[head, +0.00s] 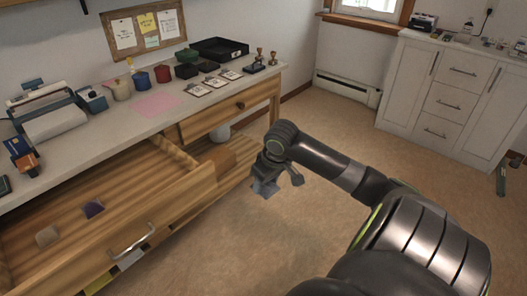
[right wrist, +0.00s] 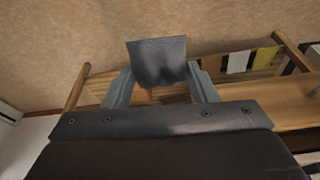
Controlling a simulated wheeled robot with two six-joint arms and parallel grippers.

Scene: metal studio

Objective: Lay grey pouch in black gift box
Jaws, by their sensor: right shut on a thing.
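A dark grey, flat pouch (right wrist: 157,62) is between the two fingers of my right gripper (right wrist: 160,88) in the right wrist view, sticking out past the fingertips. In the head view my right gripper (head: 266,184) is shut on it, above the floor just right of the desk. A black open box (head: 218,48) stands at the back of the desktop, and a smaller dark box (head: 187,70) sits in front of it to the left; I cannot tell which is the gift box. My left gripper is out of view.
Pots, cards and stamps fill the back of the desktop (head: 90,150). A pink sheet (head: 156,104) lies mid-desk. The floor (head: 290,235) is clear.

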